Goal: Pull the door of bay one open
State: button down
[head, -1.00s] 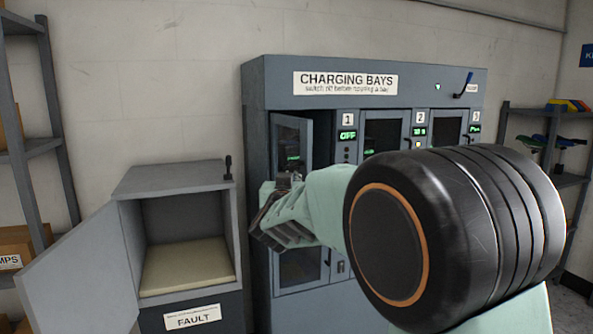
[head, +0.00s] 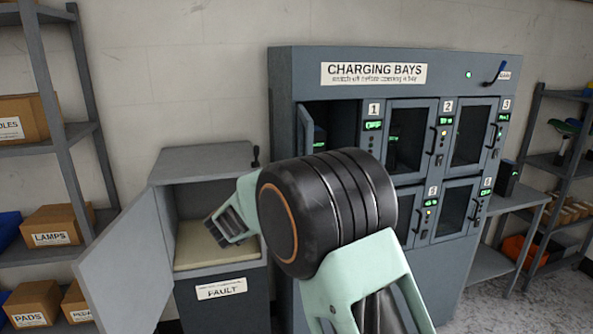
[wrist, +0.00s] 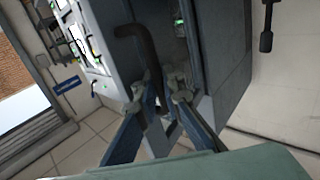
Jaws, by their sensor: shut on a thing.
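The bay one door (head: 305,132) stands swung out from the blue-grey charging cabinet, seen almost edge-on in the head view.
The FAULT cabinet (head: 212,160) stands left of the charging cabinet (head: 290,75), its own door (head: 125,265) wide open. Shelves with cardboard boxes (head: 60,225) stand at the far left. A side table (head: 488,262) and another shelf are at the right. Bay one's display (head: 373,125) is lit green.

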jog(key=shift+f, duration=0.1)
jog(key=c, duration=2.3)
grip_release()
jog(key=shift+s+a, duration=0.1)
jog(key=shift+c, duration=0.2)
jog(key=v, duration=1.2)
